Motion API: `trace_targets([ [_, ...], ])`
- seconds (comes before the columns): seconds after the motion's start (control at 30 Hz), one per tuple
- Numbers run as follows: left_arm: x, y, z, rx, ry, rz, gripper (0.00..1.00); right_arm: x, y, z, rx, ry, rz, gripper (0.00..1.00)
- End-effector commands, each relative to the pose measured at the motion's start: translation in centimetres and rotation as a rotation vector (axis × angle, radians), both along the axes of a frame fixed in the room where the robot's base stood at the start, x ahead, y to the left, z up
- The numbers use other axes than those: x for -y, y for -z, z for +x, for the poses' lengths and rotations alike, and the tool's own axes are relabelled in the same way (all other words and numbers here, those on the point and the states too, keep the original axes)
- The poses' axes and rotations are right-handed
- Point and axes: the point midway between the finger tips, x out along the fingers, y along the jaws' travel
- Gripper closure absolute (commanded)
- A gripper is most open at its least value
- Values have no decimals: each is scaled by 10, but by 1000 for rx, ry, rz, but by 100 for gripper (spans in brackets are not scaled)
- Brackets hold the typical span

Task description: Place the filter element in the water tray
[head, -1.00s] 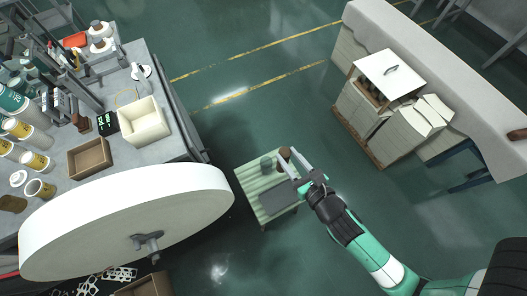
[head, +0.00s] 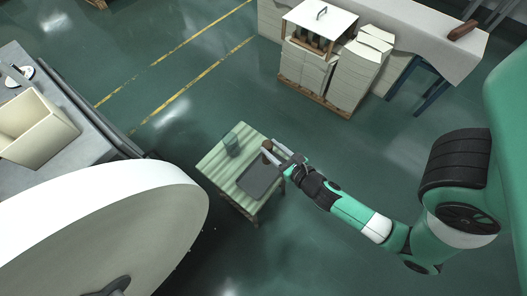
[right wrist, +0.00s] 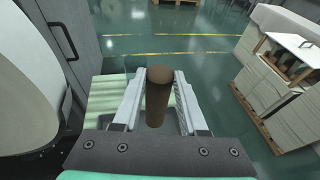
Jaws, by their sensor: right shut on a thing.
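A brown cylinder, which looks like the filter element (right wrist: 158,98), stands between the two fingers of my right gripper (right wrist: 160,92) in the right wrist view. In the head view my right gripper (head: 270,153) is shut on it at the right side of a small green slatted table (head: 213,165). The brown top of the filter element (head: 267,144) shows there just beyond the fingers. A cream open box (head: 38,127) sits on the grey bench at left. A dark flat tray (head: 258,180) lies on the small table. I cannot tell which is the water tray. My left gripper is not in view.
A grey-green see-through cup (head: 232,146) stands on the small table. A large white wheel (head: 120,225) fills the lower left, between the bench (head: 75,160) and the table. A pallet with stacked white blocks (head: 310,70) stands at the back. The floor behind the table is clear.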

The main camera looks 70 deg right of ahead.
Motion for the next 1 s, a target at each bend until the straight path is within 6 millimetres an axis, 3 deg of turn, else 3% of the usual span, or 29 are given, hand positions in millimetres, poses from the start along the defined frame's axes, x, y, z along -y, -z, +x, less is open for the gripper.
trace_targets([
  [0.13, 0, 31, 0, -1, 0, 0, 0, 0, 34, 0, -1, -1, 0, 100],
  [0.33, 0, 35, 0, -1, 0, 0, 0, 0, 39, 0, 0, -1, 0, 100],
  [0.57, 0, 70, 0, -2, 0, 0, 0, 0, 78, 0, -2, -2, -1, 100],
  [0.97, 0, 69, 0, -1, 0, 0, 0, 0, 80, 0, 0, -1, 0, 100],
  [1.0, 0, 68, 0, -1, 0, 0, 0, 0, 79, 0, 0, -1, 0, 53],
])
